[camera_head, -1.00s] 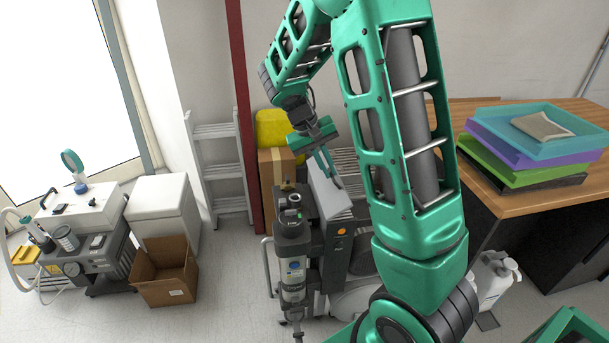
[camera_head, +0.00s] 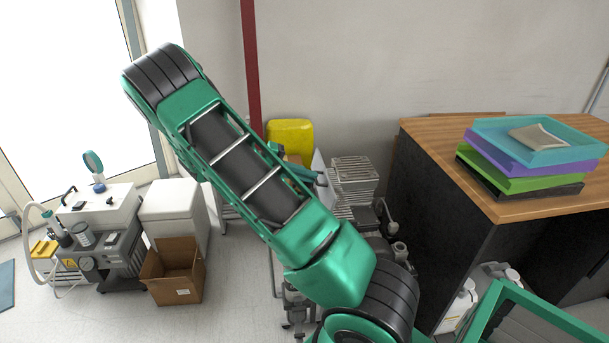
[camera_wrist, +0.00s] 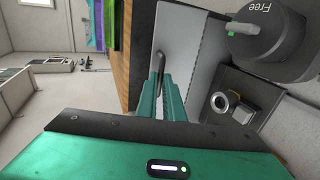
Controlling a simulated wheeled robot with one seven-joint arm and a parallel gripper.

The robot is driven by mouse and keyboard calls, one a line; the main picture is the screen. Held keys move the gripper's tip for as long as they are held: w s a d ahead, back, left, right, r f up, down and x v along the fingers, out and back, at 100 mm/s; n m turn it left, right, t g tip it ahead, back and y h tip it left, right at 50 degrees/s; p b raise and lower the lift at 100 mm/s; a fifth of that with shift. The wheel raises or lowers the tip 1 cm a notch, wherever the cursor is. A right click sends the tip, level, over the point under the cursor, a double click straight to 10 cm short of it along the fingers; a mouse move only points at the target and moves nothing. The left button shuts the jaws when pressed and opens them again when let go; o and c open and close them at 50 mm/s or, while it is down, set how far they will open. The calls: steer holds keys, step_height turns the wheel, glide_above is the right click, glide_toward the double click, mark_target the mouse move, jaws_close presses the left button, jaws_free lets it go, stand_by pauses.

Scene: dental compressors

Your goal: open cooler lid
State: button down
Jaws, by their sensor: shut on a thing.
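The cooler lid is a light grey panel (camera_wrist: 188,45) with a dark bar handle (camera_wrist: 161,62), seen close in the wrist view. My gripper (camera_wrist: 162,84) is shut on the handle, its teal fingers lying along the panel. In the head view the lid (camera_head: 319,166) stands steeply tilted, a pale edge left of a finned metal unit (camera_head: 354,172). My gripper (camera_head: 312,176) is at the lid there, partly hidden by my arm. My arm also hides much of the machine below.
A yellow container (camera_head: 290,138) stands behind the lid against the wall. A wooden desk (camera_head: 425,135) with stacked trays (camera_head: 535,150) is at the right. A white box (camera_head: 172,212) and an open cardboard box (camera_head: 174,270) stand at the left, with clear floor in front.

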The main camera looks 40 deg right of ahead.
steer(key=shift+w+a+f, duration=0.4)
steer(key=shift+a+f, duration=0.25)
steer(key=shift+a, duration=0.1)
steer(key=c, duration=1.9)
jaws_free()
steer(key=shift+f, duration=0.1)
steer(key=v, duration=1.1)
steer(key=shift+f, duration=0.2)
